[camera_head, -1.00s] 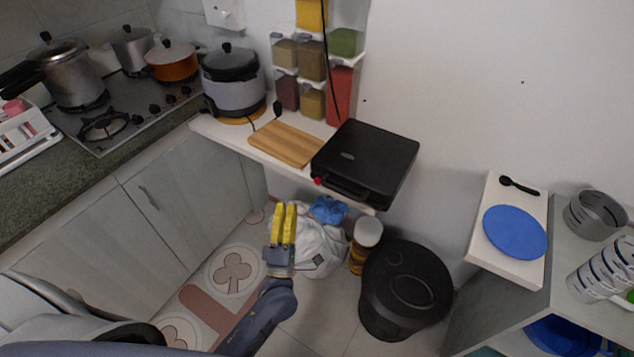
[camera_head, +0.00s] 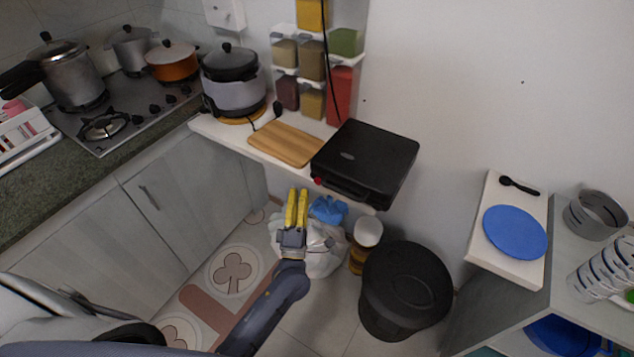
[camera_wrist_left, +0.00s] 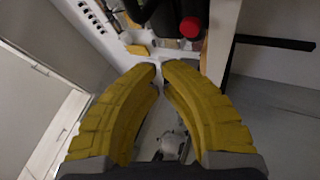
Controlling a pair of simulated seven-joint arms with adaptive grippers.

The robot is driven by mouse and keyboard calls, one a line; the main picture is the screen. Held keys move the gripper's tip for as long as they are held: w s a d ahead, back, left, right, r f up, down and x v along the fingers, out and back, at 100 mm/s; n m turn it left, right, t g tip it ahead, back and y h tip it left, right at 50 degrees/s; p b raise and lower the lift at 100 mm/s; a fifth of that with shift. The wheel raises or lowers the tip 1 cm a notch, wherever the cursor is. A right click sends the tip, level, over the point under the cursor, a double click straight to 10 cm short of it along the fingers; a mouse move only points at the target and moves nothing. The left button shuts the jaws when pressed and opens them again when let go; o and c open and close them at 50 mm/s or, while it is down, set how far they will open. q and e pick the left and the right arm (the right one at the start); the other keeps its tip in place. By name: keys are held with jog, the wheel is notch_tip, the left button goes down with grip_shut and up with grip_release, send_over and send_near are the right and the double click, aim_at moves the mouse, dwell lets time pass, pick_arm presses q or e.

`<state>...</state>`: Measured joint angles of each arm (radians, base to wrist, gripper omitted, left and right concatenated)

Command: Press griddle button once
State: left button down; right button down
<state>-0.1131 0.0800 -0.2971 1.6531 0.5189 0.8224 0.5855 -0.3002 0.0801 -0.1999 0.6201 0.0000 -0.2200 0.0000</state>
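The black griddle (camera_head: 368,158) sits with its lid down on the white shelf. Its small red button (camera_head: 318,181) is on the front left corner and shows as a red round cap in the left wrist view (camera_wrist_left: 190,27). My left gripper (camera_head: 298,190) has yellow fingers pointing up, just left of and a little below the button in the head view. In the left wrist view its fingertips (camera_wrist_left: 160,67) are nearly together with nothing between them, and the button lies beyond them, slightly right. The fingers appear apart from the button. My right gripper is not in view.
A wooden board (camera_head: 285,143) and a rice cooker (camera_head: 233,82) stand left of the griddle on the shelf (camera_head: 222,130). Spice dispensers (camera_head: 311,60) hang behind, with a dark cable in front. A black bin (camera_head: 405,290) and white bag (camera_head: 322,250) are below.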

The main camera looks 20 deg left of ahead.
pick_arm(q)
jog(key=shift+w+d, duration=0.25)
jog(key=shift+w, duration=0.5)
jog(key=shift+w+d, duration=0.2)
jog(key=shift+w, duration=0.5)
jog(key=shift+w, duration=0.15)
dwell(0.6)
jog(key=shift+w+d+h, duration=0.1)
jog(key=shift+w+h, duration=0.2)
jog(key=shift+w+d, duration=0.1)
jog(key=shift+w, duration=0.25)
dwell(0.8)
jog(key=shift+s, duration=0.15)
jog(key=shift+s+a, duration=0.2)
jog(key=shift+s, duration=0.45)
jog(key=shift+s+a, duration=0.25)
jog(key=shift+s, duration=0.55)
jog(key=shift+s+a, duration=0.2)
jog(key=shift+s, duration=0.6)
jog(key=shift+s+a, duration=0.25)
jog(key=shift+s, duration=0.55)
